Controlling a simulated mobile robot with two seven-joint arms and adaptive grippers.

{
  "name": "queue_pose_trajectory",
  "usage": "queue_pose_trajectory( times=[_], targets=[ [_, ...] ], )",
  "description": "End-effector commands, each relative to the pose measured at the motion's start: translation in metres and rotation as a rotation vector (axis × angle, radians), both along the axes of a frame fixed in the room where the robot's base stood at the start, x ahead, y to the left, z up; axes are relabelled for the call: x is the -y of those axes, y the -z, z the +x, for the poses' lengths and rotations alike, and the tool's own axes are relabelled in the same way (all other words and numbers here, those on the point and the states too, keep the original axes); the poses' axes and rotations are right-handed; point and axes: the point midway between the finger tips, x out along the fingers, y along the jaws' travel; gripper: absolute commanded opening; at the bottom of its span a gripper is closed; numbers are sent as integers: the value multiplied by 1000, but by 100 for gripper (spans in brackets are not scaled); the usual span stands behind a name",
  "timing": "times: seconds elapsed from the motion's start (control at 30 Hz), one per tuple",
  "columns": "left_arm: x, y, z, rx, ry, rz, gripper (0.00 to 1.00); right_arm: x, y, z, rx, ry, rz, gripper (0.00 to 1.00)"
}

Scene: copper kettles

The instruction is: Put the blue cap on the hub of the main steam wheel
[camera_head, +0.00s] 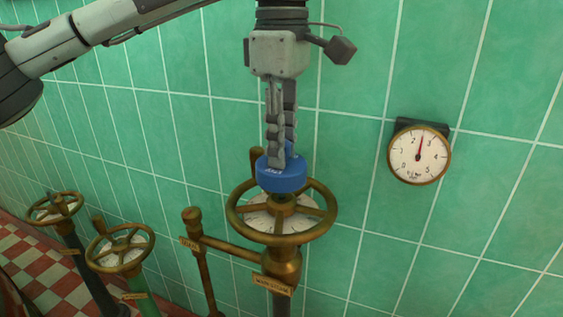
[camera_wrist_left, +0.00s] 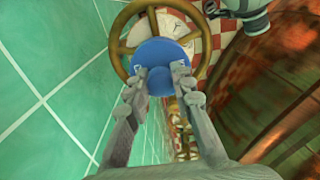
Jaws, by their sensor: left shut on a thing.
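The blue cap (camera_head: 281,177) is held between the fingertips of my left gripper (camera_head: 281,160), which points down and is shut on it. The main steam wheel (camera_head: 325,226) is a brass handwheel on a vertical pipe, with a label plate (camera_head: 272,286) below it. The cap is over the middle of the wheel, close above its hub; I cannot tell whether they touch. In the left wrist view the cap (camera_wrist_left: 158,62) covers the hub and part of the wheel (camera_wrist_left: 120,46). My right gripper is not in view.
Two smaller brass handwheels (camera_head: 120,248) (camera_head: 55,208) stand at lower left. A brass side pipe (camera_head: 230,248) joins the main pipe. A round gauge (camera_head: 418,155) is on the green tiled wall at right. A large copper surface (camera_wrist_left: 275,85) is at right in the wrist view.

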Motion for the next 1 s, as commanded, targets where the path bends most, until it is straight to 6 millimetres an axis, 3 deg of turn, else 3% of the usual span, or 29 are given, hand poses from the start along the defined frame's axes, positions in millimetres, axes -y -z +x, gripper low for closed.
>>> queue_pose_trajectory(
  times=[0.3,0.77,0.8,0.93,1.0],
  targets=[
    [-1,38,-1,-2,0,1,0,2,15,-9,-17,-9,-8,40],
    [-1,42,0,0,0,0,0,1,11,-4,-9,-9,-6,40],
    [-1,42,0,0,0,0,28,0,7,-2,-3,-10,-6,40],
    [-1,42,0,0,0,0,44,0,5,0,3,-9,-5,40],
    [-1,42,0,0,0,0,44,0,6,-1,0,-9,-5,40]
  ],
)
